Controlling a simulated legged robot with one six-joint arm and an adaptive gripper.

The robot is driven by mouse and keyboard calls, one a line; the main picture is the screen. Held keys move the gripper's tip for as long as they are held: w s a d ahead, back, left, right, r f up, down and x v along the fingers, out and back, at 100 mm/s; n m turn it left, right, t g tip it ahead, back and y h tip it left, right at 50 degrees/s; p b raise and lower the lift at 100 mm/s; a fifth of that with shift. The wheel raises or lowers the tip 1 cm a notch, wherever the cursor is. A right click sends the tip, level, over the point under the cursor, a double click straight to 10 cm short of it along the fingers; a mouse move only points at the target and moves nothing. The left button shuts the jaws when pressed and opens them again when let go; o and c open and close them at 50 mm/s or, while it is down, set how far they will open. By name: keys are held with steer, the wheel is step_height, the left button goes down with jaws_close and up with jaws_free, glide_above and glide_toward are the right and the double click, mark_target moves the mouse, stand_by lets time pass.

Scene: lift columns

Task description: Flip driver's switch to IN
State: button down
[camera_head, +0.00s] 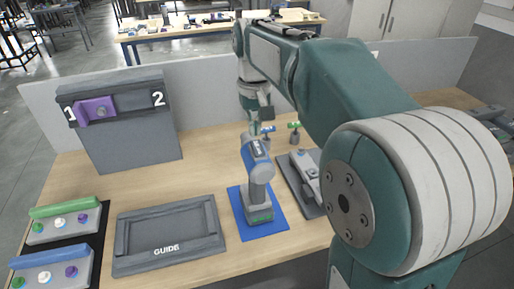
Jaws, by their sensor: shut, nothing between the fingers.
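The driver (259,172), a grey and blue cordless tool, stands upright on its base on a blue mat (280,226) near the middle of the table. Its switch and the IN marking are too small to make out. My gripper (266,125) hangs down at the end of my teal arm, just above and behind the driver's head in the picture. It is shut and holds nothing. Whether its fingertips touch the driver cannot be told from this view.
A grey box (130,140) numbered 1 and 2 with a purple slider stands at the back left. A GUIDE tray (168,256) and two button blocks (62,222) lie left of the driver. A grey fixture (304,178) and small green-topped parts (294,130) are close on the right.

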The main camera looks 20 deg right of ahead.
mark_target(256, 143)
steer(key=shift+d+f, duration=0.1)
steer(key=shift+f, duration=1.25)
stand_by(1.0)
steer(key=shift+r, duration=3.5)
steer(key=shift+s, duration=0.1)
steer(key=s+f+t, duration=0.2)
steer(key=s+f, duration=0.3)
steer(key=s, duration=0.5)
steer(key=s+f+t, duration=0.3)
steer(key=s+f, duration=0.2)
steer(key=s, duration=0.5)
steer(key=shift+s+f+t, duration=0.2)
steer(key=shift+s+t, duration=0.1)
steer(key=shift+s, duration=0.05)
